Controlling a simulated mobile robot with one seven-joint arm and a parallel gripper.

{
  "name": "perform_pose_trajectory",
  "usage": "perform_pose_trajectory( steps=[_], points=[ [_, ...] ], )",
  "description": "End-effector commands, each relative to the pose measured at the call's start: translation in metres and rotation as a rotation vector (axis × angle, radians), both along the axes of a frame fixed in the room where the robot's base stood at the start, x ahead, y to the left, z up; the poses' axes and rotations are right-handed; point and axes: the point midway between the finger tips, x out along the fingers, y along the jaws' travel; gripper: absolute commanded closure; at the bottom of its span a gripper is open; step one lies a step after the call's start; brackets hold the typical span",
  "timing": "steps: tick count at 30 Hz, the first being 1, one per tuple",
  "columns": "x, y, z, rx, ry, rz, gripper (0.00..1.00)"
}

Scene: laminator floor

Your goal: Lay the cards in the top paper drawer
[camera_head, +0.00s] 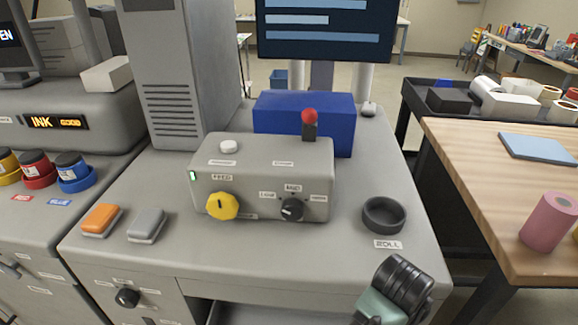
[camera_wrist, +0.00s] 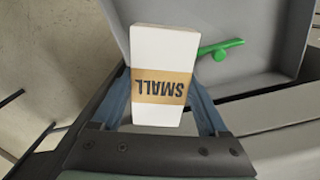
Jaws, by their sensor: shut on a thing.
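The cards (camera_wrist: 164,48) are a white stack with a tan band that reads SMALL. They show in the wrist view between the two fingers of my gripper (camera_wrist: 160,88), which is shut on them. A grey open tray (camera_wrist: 262,40) with raised walls, which looks like a paper drawer, is behind and right of the cards. A green lever (camera_wrist: 220,48) lies inside it. I cannot tell how high the cards are above it. In the head view part of my arm shows at the lower right; the fingers and cards are out of frame.
A grey console has a control box (camera_head: 262,178) with a yellow knob (camera_head: 222,206), a dark ring (camera_head: 384,215), an orange button (camera_head: 101,219) and a grey button (camera_head: 147,223). An opening (camera_head: 250,314) shows below its front edge. A wooden table (camera_head: 480,185) stands at the right.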

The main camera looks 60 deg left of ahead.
Motion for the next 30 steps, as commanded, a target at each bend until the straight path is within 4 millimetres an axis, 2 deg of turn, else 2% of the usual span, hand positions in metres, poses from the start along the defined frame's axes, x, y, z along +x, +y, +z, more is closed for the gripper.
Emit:
perform_pose_trajectory(
  steps=[1,4,7,9,12,18,23,30],
  points=[
    [-0.008,-0.003,-0.011,-0.009,0.001,0.025,0.91],
    [-0.016,0.001,-0.019,-0.004,0.001,0.055,0.91],
    [-0.033,0.005,-0.035,-0.002,0.005,0.105,0.91],
    [-0.059,0.011,-0.057,-0.003,0.007,0.178,0.91],
    [-0.091,0.017,-0.079,-0.001,0.007,0.258,0.91],
    [-0.139,0.026,-0.106,0.003,0.001,0.358,0.91],
    [-0.154,0.028,-0.119,0.002,0.002,0.385,0.91],
    [-0.155,0.027,-0.161,0.002,0.002,0.385,0.91]
  ],
)
